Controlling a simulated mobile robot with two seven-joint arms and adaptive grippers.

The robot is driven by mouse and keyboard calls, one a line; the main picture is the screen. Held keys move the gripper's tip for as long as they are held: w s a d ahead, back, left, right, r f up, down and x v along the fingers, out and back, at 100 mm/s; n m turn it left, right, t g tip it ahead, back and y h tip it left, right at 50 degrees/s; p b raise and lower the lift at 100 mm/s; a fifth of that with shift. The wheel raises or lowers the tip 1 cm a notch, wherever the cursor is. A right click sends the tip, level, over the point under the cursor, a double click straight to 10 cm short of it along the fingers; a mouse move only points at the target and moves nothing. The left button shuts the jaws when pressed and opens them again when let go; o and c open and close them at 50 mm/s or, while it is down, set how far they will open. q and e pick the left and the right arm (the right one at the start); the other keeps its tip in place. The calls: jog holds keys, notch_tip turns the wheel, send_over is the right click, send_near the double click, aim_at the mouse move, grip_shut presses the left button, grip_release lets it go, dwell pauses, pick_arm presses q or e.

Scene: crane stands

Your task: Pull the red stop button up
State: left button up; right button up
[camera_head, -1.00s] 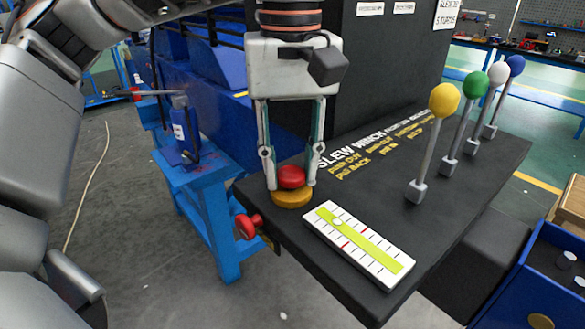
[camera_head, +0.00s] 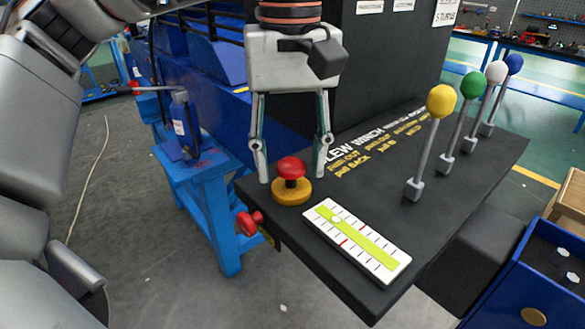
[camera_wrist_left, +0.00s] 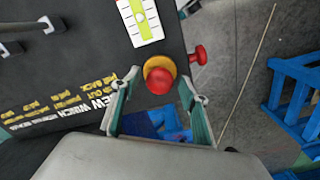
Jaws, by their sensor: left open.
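The red stop button (camera_head: 291,167) has a mushroom head on a dark stem above a round yellow base (camera_head: 291,191). It stands on the left part of the black console top (camera_head: 440,190). The head is raised clear of the base, with the stem showing between them. My left gripper (camera_head: 292,178) is open, its fingers on either side of and slightly behind the button, apart from it. In the left wrist view the red button (camera_wrist_left: 159,81) lies between and just beyond the open fingers (camera_wrist_left: 155,92). My right gripper is not in view.
A white and yellow-green scale plate (camera_head: 357,242) lies beside the button. Levers with yellow (camera_head: 441,101), green (camera_head: 472,85), white and blue knobs stand to the right. A red knob (camera_head: 249,223) sticks out of the console's left side. A blue stand (camera_head: 212,200) is at the left.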

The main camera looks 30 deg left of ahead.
aim_at(291, 162)
pick_arm(q)
notch_tip(291, 162, up, 3)
jog(key=p, duration=0.3)
notch_tip(291, 162, up, 2)
jog(key=shift+p, duration=0.5)
jog(key=shift+r, duration=1)
